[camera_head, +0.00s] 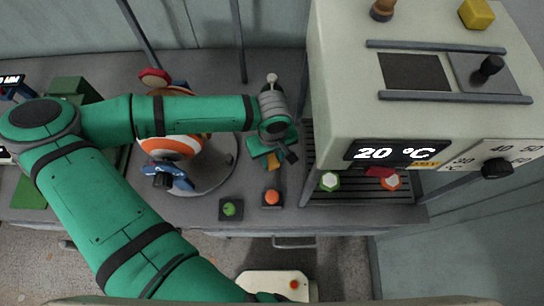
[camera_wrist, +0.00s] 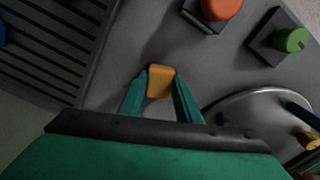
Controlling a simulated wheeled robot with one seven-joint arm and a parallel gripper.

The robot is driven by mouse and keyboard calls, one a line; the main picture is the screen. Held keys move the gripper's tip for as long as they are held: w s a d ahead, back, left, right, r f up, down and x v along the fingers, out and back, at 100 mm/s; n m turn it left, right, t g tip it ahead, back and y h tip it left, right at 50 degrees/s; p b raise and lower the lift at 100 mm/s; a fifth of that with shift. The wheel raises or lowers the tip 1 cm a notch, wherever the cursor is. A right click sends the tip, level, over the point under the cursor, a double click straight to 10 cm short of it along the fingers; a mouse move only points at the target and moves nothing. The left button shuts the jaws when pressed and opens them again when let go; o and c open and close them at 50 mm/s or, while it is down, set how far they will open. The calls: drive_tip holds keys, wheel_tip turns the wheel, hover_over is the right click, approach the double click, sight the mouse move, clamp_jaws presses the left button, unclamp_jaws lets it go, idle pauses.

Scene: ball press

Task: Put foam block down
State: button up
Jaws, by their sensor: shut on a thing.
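The foam block (camera_wrist: 160,82) is a small orange-yellow block. In the wrist view it sits between the two fingertips of my gripper (camera_wrist: 160,90), which is shut on it. In the head view the block (camera_head: 273,164) shows just below my gripper (camera_head: 272,157), over the grey bench left of the slatted grate. Whether the block touches the bench or hangs just above it I cannot tell.
Near the block stand an orange button (camera_head: 271,197) and a green button (camera_head: 230,208). A slatted grate (camera_wrist: 58,42) lies under the big machine (camera_head: 420,120) reading 20 °C. A round metal plate (camera_wrist: 270,110) carries a striped orange-white ball (camera_head: 172,146). Bare bench surrounds the block.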

sight(272, 161)
drive_tip(key=o, duration=1)
drive_tip(key=shift+w, duration=0.1)
drive_tip(key=shift+d, duration=0.1)
wheel_tip(272, 161, up, 12)
drive_tip(key=shift+r, duration=0.15)
